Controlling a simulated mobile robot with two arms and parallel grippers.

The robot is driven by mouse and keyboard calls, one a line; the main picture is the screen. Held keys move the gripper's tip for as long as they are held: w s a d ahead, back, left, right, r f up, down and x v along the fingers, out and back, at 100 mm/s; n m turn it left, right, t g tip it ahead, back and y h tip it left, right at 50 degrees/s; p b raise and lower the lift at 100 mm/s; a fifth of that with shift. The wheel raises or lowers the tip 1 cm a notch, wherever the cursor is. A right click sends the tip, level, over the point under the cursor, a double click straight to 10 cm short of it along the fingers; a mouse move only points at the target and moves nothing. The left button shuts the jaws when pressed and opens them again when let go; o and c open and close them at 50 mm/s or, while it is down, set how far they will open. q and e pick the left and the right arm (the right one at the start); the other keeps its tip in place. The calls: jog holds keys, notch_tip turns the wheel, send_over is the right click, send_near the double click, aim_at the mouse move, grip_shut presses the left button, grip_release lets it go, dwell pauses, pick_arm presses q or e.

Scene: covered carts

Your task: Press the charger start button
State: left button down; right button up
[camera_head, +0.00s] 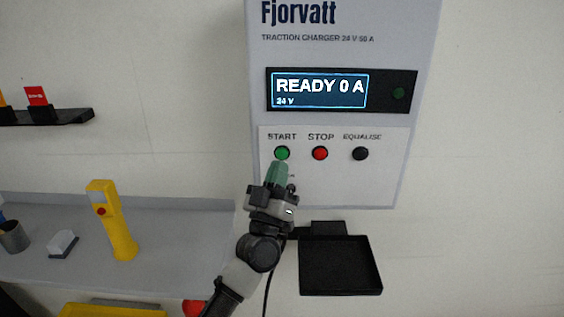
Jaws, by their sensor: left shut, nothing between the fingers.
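The charger (335,190) is a light grey wall box. Its display (320,90) reads "READY 0 A" and "24 V". Below it sits a row of buttons: the green START button (282,153), the red STOP button (320,153) and the black EQUALISE button (360,154). My left gripper (278,168) is shut and empty, with its green fingertips just below the START button in the picture. Whether they touch the button I cannot tell. The START button is almost fully visible. My right gripper is not in view.
A black tray (340,288) sticks out below the charger, right of my arm. A grey shelf (180,245) at left holds a yellow device (112,225) with a red button. A small black shelf (75,115) is on the wall at upper left.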

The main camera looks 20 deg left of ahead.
aim_at(282, 154)
pick_arm(q)
jog(key=shift+w+a+b, duration=0.2)
jog(key=shift+w+b, duration=0.05)
jog(key=shift+w, duration=0.45)
jog(key=shift+w+a+b, duration=0.2)
jog(key=shift+w, duration=0.45)
dwell(0.9)
jog(key=shift+w+a, duration=0.1)
jog(key=shift+w, duration=0.3)
jog(key=shift+w+a+b, duration=0.15)
jog(key=shift+w+b, duration=0.2)
jog(key=shift+w, duration=0.05)
dwell(0.8)
jog(key=shift+s, duration=0.15)
jog(key=shift+s+d+p, duration=0.25)
jog(key=shift+s+p, duration=0.3)
jog(key=shift+s, duration=0.15)
